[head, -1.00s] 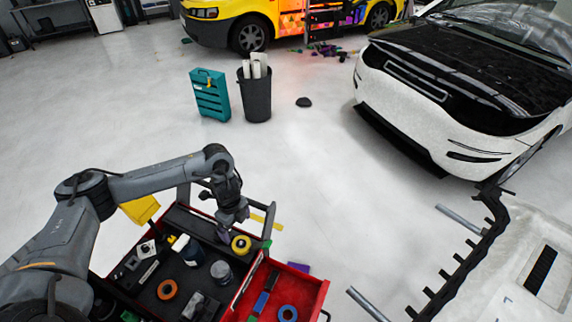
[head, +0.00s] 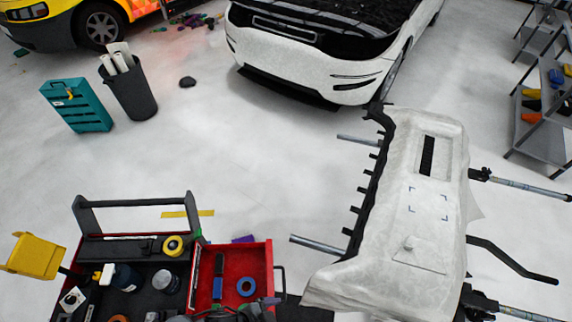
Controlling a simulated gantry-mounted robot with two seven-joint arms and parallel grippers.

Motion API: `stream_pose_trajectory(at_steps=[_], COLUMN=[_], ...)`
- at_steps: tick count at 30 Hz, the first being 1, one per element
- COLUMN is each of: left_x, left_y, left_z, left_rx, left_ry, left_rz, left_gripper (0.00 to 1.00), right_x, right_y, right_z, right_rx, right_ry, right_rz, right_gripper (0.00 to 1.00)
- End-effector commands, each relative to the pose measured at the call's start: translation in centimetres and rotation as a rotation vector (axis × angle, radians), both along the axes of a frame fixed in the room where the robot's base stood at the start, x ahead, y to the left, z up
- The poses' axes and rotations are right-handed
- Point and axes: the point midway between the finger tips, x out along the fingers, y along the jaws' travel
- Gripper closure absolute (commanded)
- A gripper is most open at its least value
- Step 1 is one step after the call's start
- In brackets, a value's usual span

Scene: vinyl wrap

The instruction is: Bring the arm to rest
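At the bottom edge, over the red drawer, a dark grey shape with a purplish tip is cut off by the frame. It may be my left gripper (head: 262,305), but its fingers are not clear enough to tell open from shut. The rest of my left arm is not visible. My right arm and gripper are not in view. The tool cart (head: 135,202) stands at lower left with its red drawer (head: 262,262) pulled out. A blue tape ring (head: 246,287) lies in the drawer, and a yellow tape roll (head: 174,246) sits on the cart top.
A white-covered bumper panel (head: 450,190) rests on a stand with metal bars (head: 318,245) at right. A white car (head: 300,62) stands behind. A teal case (head: 78,107) and a bin (head: 132,92) stand at upper left. A shelf (head: 545,140) is far right.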

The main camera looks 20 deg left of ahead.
Motion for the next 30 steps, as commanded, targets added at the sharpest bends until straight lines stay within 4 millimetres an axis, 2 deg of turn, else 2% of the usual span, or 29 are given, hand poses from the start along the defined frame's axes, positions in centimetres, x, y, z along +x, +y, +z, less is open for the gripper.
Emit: stream_pose_trajectory(at_steps=[1,2,6,9,12,15,16,17,23,30], left_x=[0.9,1.5,2.7,2.9,1.7,-0.7,-0.5,-0.4,-0.3,-0.3], left_y=[0.8,1.9,7.8,12.1,15.2,16.3,16.2,16.2,16.2,16.2], left_z=[1.5,2.3,5.0,7.1,8.4,7.6,9.6,10.6,15.7,22.7], left_rx=[0.003,0.017,0.098,0.155,0.219,0.312,0.307,0.305,0.304,0.304], left_ry=[0.002,0.006,0.063,0.111,0.188,0.304,0.290,0.286,0.286,0.285], left_rz=[0.136,0.213,0.521,0.683,0.774,0.747,0.741,0.742,0.742,0.743], left_gripper=[0.00,0.00,0.00,0.00,0.00,0.00,0.00,0.00,0.00,0.00], right_x=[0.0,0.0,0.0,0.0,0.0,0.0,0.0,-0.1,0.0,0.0], right_y=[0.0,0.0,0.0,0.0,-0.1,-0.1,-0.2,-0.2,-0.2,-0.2], right_z=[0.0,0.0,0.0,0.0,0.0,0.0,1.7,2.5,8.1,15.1], right_rx=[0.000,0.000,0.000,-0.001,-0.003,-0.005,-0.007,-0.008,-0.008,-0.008], right_ry=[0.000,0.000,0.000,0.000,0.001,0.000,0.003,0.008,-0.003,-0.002], right_rz=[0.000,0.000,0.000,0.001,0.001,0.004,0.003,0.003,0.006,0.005], right_gripper=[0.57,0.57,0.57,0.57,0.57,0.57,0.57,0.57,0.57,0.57])
